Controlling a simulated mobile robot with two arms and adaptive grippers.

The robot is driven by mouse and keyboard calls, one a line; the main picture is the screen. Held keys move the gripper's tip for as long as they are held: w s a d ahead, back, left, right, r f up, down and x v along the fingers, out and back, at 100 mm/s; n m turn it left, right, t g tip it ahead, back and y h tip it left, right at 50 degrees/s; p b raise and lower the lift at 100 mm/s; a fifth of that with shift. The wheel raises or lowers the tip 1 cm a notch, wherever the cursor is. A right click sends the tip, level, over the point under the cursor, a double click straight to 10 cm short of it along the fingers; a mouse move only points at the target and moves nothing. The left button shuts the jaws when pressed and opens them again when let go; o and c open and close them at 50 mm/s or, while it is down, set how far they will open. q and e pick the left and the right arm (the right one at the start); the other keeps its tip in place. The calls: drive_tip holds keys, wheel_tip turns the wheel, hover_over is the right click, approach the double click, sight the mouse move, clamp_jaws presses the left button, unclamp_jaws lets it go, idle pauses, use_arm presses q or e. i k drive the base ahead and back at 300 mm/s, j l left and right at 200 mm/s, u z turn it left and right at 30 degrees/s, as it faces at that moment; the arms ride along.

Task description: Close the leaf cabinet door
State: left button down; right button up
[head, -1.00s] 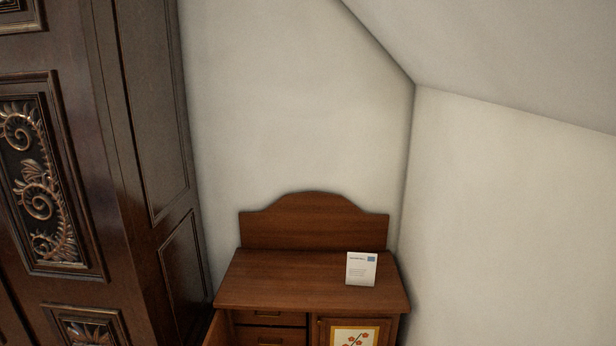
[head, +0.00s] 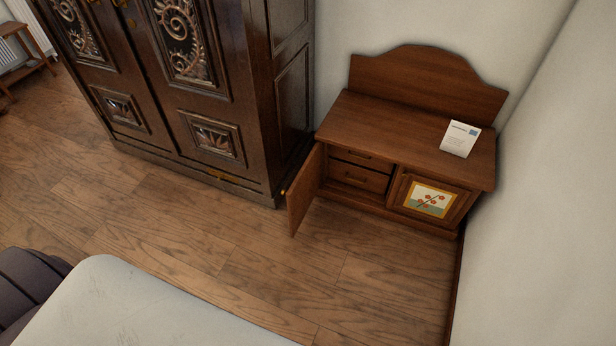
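A low brown wooden cabinet (head: 385,128) with a curved backboard stands in the corner in the head view. Its left door (head: 304,190) stands open and swung outward, seen nearly edge-on, so any picture on its face is hidden. Two drawers (head: 358,170) show inside the open left side. The right door (head: 430,199) is shut and bears a panel with red flowers or berries on a branch. I cannot see a leaf picture on either door. Neither of my grippers is in view.
A large dark carved armoire (head: 262,120) stands close to the left of the cabinet, near the open door. A white card (head: 460,138) is on the cabinet top. The wooden floor (head: 250,250) in front is clear. A pale surface (head: 130,310) fills the lower left.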

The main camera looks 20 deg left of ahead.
sight(302, 191)
drive_tip(key=j+z, duration=0.1)
drive_tip(key=j, duration=0.4)
drive_tip(key=k+j, duration=0.1)
drive_tip(key=j, duration=0.4)
drive_tip(key=j+z, duration=0.15)
drive_tip(key=j, duration=0.35)
drive_tip(key=k+j+z, duration=0.1)
drive_tip(key=j, duration=0.35)
drive_tip(key=k+j+z, duration=0.1)
drive_tip(key=j, duration=0.4)
